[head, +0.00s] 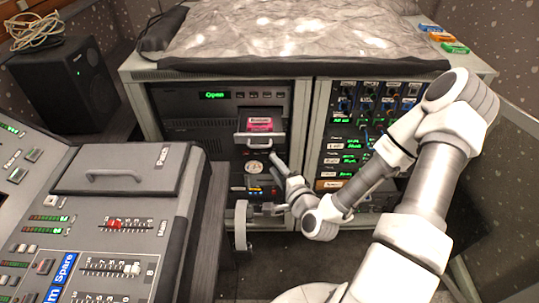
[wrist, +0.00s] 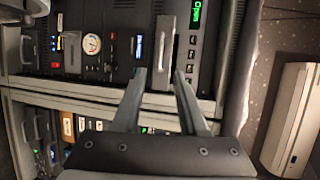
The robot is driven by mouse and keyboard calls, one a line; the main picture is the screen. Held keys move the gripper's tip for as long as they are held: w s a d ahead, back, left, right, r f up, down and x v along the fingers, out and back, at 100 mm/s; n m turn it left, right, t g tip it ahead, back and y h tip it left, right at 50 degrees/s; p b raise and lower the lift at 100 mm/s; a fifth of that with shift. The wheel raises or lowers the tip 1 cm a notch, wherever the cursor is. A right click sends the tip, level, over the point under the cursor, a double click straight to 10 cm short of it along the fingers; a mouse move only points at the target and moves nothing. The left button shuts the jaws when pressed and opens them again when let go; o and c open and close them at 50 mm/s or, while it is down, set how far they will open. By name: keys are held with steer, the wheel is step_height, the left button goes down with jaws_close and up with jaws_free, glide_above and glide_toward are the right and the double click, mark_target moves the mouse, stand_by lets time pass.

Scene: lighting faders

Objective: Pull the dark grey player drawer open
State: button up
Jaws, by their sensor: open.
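The dark grey player (head: 187,108) sits in the left rack bay, with "Open" lit green on its display. Its drawer (head: 259,140) stands out from the front, with a light grey handle, and a pink labelled item shows behind the handle. In the wrist view the drawer front (wrist: 164,50) lies just ahead of my fingers. My gripper (wrist: 160,72) is open, with one finger toward each side of the drawer front's near end. I see nothing held, and contact cannot be told. In the head view my gripper (head: 273,157) is small, just below and right of the handle.
A round dial (head: 254,167) and lit units lie below the drawer. The right bay holds labelled modules (head: 350,160). Lower left is a fader console (head: 110,225) with a handled lid. A speaker (head: 65,80) stands at the far left. A grey crumpled cover (head: 290,35) lies on top.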

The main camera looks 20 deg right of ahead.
steer(key=p+v, duration=0.2)
steer(key=shift+s+p, duration=0.1)
steer(key=shift+p, duration=0.25)
steer(key=shift+s, duration=0.1)
stand_by(0.5)
